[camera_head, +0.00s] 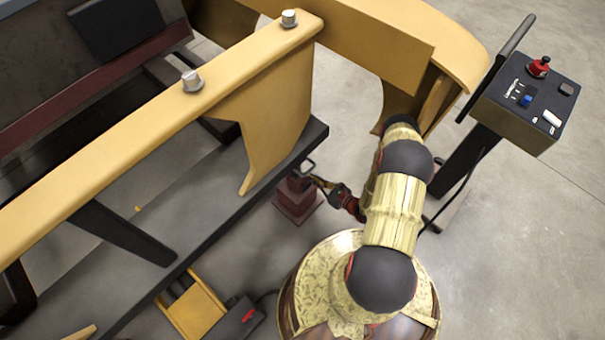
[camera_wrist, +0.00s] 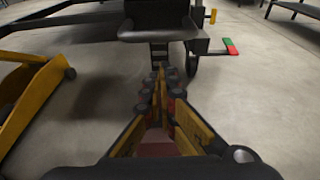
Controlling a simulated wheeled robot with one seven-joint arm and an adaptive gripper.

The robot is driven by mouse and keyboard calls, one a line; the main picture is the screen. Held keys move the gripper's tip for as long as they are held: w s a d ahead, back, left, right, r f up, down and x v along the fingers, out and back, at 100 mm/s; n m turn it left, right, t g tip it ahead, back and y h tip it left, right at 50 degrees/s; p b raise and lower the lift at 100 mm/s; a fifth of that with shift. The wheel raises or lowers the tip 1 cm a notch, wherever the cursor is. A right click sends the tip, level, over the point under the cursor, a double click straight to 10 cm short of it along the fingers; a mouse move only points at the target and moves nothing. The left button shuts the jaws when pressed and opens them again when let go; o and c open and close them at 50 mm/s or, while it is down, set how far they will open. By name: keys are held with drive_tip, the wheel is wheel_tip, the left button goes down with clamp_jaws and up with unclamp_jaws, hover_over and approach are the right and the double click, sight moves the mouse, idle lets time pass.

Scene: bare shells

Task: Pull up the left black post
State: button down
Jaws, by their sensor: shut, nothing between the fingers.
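My gripper (camera_head: 318,181) is low beside the corner of a dark frame, close to a small black piece on top of a dark red block (camera_head: 297,200). I cannot tell if it touches that piece. In the wrist view my gripper (camera_wrist: 160,75) has its fingers together at the tips, with nothing held; a reddish surface shows between the finger bases. A slanted black post (camera_head: 122,233) stands under the yellow beam at the left of the head view. I cannot tell for sure which part is the left black post.
A long yellow beam (camera_head: 140,120) with two silver knobs crosses the left. A control box (camera_head: 525,95) with a red button stands at the right. A yellow pedal-like piece (camera_head: 193,308) lies low. The wrist view shows a black seat-like part (camera_wrist: 157,28). Concrete floor is open at right.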

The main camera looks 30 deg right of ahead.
drive_tip(key=s, duration=0.2)
drive_tip(key=s+d, duration=0.2)
drive_tip(key=s, duration=0.1)
drive_tip(key=shift+s, duration=0.3)
idle(0.5)
